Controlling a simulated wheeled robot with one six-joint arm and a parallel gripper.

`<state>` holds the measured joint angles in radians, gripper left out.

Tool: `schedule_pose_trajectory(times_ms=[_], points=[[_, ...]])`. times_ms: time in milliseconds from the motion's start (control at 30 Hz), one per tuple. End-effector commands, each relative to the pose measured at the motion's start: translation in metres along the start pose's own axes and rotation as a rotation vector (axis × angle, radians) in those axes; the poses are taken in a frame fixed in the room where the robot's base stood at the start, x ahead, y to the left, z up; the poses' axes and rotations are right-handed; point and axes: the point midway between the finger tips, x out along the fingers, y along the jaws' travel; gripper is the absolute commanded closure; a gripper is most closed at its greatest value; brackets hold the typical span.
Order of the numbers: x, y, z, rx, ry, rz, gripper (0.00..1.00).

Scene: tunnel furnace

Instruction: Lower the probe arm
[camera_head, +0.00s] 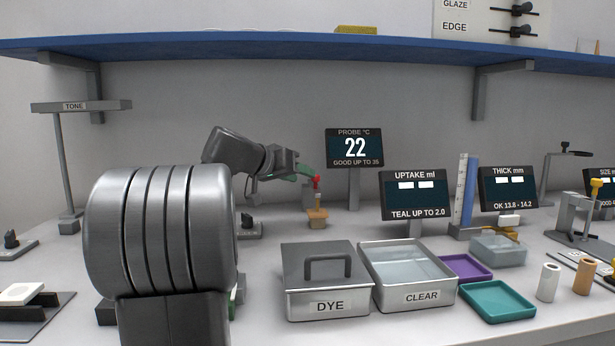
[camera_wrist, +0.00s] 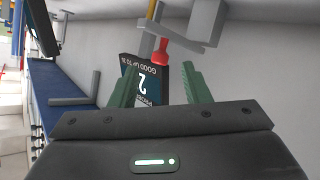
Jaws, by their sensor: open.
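The probe station stands at the back of the bench in the head view, beside the PROBE °C display (camera_head: 354,148), which reads 22. A red knob (camera_head: 316,182) shows there above a small tan block (camera_head: 317,218). My gripper (camera_head: 308,177) is at the knob's left. In the wrist view, my gripper (camera_wrist: 160,72) has its two green fingers apart, and the red knob (camera_wrist: 161,51) lies just beyond the fingertips, between them. A grey bar (camera_wrist: 168,34), which seems to be the probe arm, runs by the knob. The fingers appear empty; contact cannot be told.
A blue shelf (camera_head: 280,46) spans above the bench. The lidded DYE box (camera_head: 327,283) and CLEAR tank (camera_head: 423,297) stand in front of the probe station. The UPTAKE display (camera_head: 414,194) is to the right. A TONE stand (camera_head: 63,160) is at the left.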

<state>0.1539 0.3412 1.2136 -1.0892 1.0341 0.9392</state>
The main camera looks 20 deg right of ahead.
Motion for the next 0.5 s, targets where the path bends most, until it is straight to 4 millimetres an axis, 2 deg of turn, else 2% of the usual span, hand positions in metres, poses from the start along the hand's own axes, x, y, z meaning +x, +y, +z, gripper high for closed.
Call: schedule_pose_trajectory(times_ms=[33, 200, 333, 500], points=[[-0.015, 0.001, -0.003, 0.0, 0.002, -0.004, 0.57], [-0.052, 0.0, -0.002, -0.002, 0.001, -0.003, 0.57], [-0.073, 0.0, -0.001, -0.001, -0.001, -0.002, 0.57], [-0.087, 0.0, 0.0, -0.001, -0.002, 0.0, 0.57]])
